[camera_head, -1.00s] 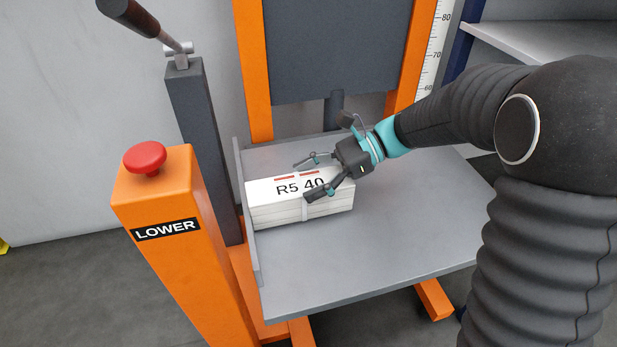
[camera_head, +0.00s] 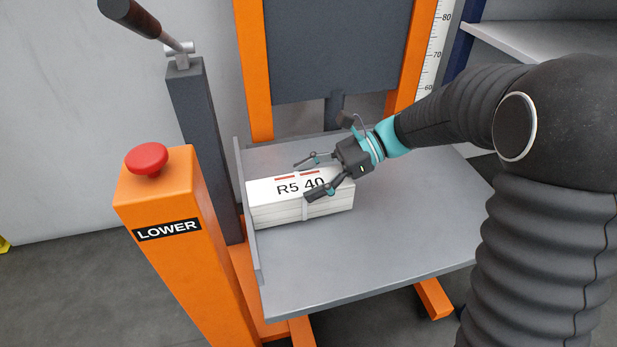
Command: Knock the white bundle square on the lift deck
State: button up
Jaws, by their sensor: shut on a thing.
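The white bundle (camera_head: 275,209), marked "R5 40" with red strips on top and a pale strap around it, lies on the grey lift deck (camera_head: 365,258). Its left end is at the low raised lip (camera_head: 250,225) on the deck's left edge; I cannot tell if they touch. It looks roughly in line with the deck. My gripper (camera_head: 309,178) is at the bundle's right part, one finger at the near side and one at the far side, shut on it. The gripper and its finger hide part of the label.
An orange post (camera_head: 165,255) labelled LOWER with a red button (camera_head: 147,158) stands at left. A lever (camera_head: 140,22) tops a dark post (camera_head: 200,140) beside the deck. The orange mast (camera_head: 255,70) and a height scale (camera_head: 437,50) stand behind. The deck's front and right are clear.

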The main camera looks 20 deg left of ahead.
jog(key=shift+d+r, duration=0.1)
jog(key=shift+w+d+p, duration=0.45)
jog(key=shift+d, duration=0.25)
jog(key=shift+w+d+p, duration=0.4)
jog(key=shift+d+p, duration=0.05)
jog(key=shift+d, duration=0.2)
jog(key=shift+r+p, duration=3)
jog(key=shift+p, duration=0.2)
